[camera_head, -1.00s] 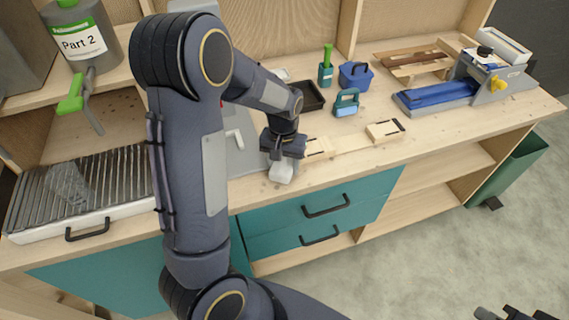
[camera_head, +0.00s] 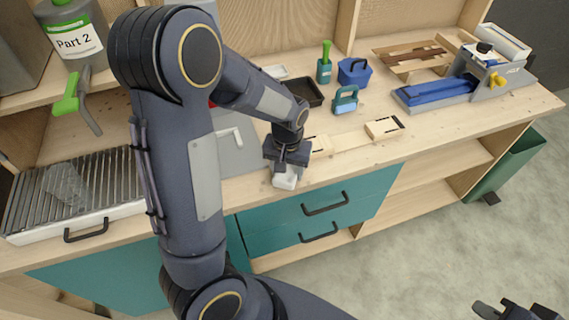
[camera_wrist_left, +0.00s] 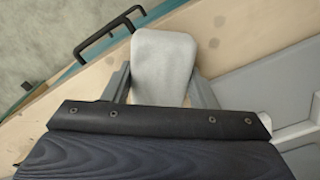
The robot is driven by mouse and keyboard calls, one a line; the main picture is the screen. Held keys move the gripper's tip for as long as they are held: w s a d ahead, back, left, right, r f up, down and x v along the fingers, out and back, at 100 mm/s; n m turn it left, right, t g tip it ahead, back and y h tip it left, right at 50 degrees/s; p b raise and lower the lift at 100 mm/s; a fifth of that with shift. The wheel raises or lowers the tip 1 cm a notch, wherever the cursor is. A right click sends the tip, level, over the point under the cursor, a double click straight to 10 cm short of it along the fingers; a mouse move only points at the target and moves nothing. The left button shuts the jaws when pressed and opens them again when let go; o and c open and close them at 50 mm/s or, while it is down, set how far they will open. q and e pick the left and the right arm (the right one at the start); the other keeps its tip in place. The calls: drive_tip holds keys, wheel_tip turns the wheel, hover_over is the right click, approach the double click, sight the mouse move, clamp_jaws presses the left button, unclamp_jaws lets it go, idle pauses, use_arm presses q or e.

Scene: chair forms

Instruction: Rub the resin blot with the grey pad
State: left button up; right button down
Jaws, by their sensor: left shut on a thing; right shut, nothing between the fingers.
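My left gripper (camera_head: 287,163) is shut on the pale grey pad (camera_head: 286,179), close to the front edge of the wooden bench. In the left wrist view the grey pad (camera_wrist_left: 163,62) is a rounded block between the two fingers, over bare wood. I cannot tell whether it touches the bench top. The resin blot cannot be made out; the pad, gripper and arm hide part of the bench. My right gripper (camera_head: 512,312) shows only partly at the bottom right, shut and empty, away from the bench.
Wooden pieces (camera_head: 384,128) lie to the right. Drawer handles (camera_head: 326,208) jut out below.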

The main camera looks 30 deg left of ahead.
use_arm(q)
wheel_tip(320, 180, up, 6)
drive_tip(key=p, duration=0.5)
drive_tip(key=shift+s, duration=0.1)
wheel_tip(320, 180, up, 3)
drive_tip(key=p, duration=0.2)
drive_tip(key=shift+p, duration=0.3)
drive_tip(key=shift+f, duration=0.1)
idle(0.5)
wheel_tip(320, 180, down, 8)
drive_tip(key=b, duration=0.6)
drive_tip(key=shift+f+b, duration=0.85)
drive_tip(key=shift+b, duration=0.2)
idle(0.6)
